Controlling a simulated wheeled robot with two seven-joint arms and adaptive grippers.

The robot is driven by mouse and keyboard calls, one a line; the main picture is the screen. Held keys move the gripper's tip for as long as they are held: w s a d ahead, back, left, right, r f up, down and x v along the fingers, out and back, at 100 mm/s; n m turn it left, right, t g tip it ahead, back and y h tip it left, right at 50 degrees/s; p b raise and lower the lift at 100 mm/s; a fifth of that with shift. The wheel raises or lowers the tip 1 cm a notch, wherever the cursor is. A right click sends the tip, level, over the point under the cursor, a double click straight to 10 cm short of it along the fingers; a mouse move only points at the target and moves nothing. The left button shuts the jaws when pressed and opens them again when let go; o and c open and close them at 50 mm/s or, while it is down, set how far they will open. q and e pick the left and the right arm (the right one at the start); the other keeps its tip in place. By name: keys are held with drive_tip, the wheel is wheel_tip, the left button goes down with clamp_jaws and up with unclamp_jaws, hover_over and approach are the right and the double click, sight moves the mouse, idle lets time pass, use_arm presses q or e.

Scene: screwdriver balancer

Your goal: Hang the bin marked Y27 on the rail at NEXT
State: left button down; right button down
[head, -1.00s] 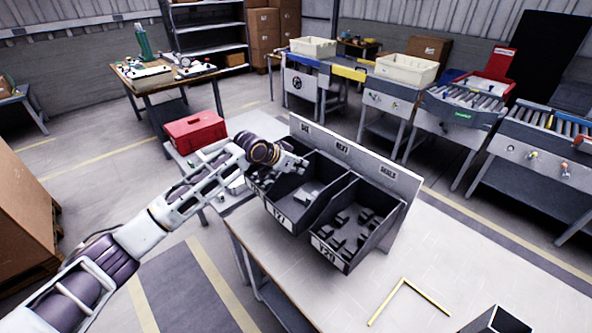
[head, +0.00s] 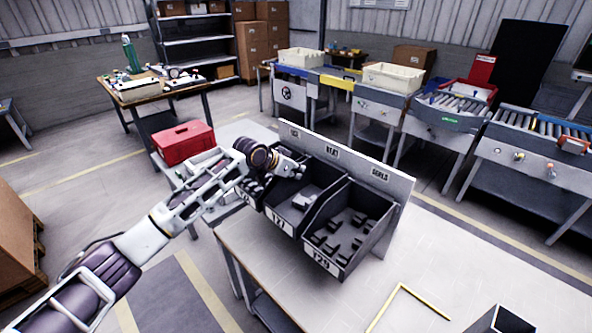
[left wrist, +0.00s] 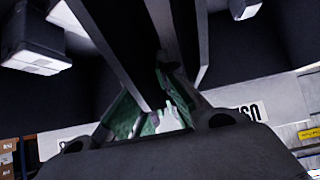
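The dark bin marked Y27 (head: 279,222) hangs on the panel rail under the NEXT label (head: 332,151), holding a few grey parts. The bin marked Y20 (head: 321,260) is on its right, with several dark blocks inside. Another bin (head: 246,197) is on its left, mostly hidden by my arm; its mark is unclear. My left gripper (head: 296,170) is over the upper left wall of Y27, near the panel. In the left wrist view its green-padded fingers (left wrist: 152,108) stand apart, with dark bin walls between and beyond them. Contact cannot be told. My right gripper is out of view.
The labelled panel (head: 405,190) stands along the back of the bench (head: 440,240). The bench has a yellow corner mark (head: 402,288) and a dark open box (head: 497,320). A red case (head: 183,143) sits behind my left arm. Free bench surface lies to the right.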

use_arm(q)
drive_tip(key=shift+f, duration=0.3)
idle(0.4)
drive_tip(key=shift+f, duration=0.3)
idle(0.7)
drive_tip(key=c, duration=2.2)
unclamp_jaws()
drive_tip(key=o, duration=0.6)
drive_tip(key=shift+o, duration=0.2)
drive_tip(key=shift+a, duration=0.1)
drive_tip(key=shift+v, duration=5.9)
drive_tip(key=shift+r+p, duration=0.1)
drive_tip(key=shift+p, duration=0.2)
